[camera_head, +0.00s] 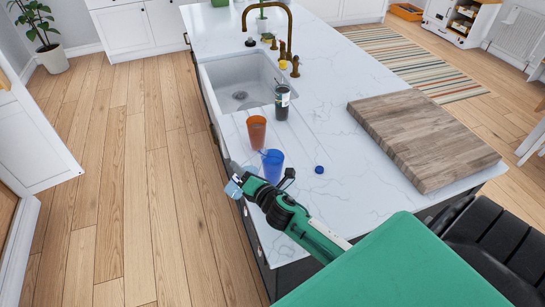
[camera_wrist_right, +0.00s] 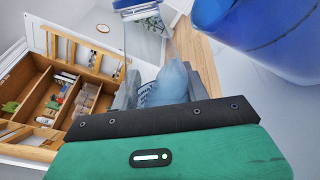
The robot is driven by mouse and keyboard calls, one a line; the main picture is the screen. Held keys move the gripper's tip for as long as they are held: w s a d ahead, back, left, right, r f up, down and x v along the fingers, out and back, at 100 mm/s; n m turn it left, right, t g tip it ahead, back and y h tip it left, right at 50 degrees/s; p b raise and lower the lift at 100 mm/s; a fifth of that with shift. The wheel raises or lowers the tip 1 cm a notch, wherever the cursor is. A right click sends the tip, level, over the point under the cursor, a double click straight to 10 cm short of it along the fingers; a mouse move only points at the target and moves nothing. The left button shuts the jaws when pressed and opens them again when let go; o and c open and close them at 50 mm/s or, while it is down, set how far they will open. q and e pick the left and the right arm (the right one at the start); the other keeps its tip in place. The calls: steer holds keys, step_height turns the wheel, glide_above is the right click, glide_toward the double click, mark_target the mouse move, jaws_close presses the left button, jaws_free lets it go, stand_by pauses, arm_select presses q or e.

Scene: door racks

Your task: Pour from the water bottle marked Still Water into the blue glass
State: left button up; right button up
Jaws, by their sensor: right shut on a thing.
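The blue glass (camera_head: 272,165) stands upright on the white counter near its left edge. It also shows large at the top right of the wrist view (camera_wrist_right: 275,35). My right gripper (camera_head: 241,184) is beside the glass, to its left and a little nearer, at the counter's edge. It is shut on a clear, pale-blue bottle (camera_head: 233,188), which shows between the fingers in the wrist view (camera_wrist_right: 172,80). Part of a label with blue print shows, too small to read. The bottle's exact tilt is unclear. My left gripper is not in view.
An orange glass (camera_head: 257,131) and a dark bottle (camera_head: 282,103) stand behind the blue glass, near the sink (camera_head: 240,75). A blue cap (camera_head: 319,170) lies to its right. A wooden board (camera_head: 420,135) covers the counter's right part. A wooden rack (camera_wrist_right: 60,85) shows in the wrist view.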

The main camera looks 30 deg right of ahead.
steer(key=shift+a, duration=0.1)
stand_by(0.5)
steer(key=shift+a+r+m+p, duration=0.2)
steer(key=shift+r+m+p, duration=0.35)
steer(key=shift+m, duration=0.45)
stand_by(1.4)
steer(key=shift+s+a+m, duration=0.1)
steer(key=shift+a+m, duration=0.1)
steer(key=shift+m, duration=0.6)
stand_by(1.7)
steer(key=shift+d+r+m+p, duration=0.4)
steer(key=shift+r+m+p, duration=0.3)
steer(key=shift+m+p, duration=0.1)
stand_by(1.7)
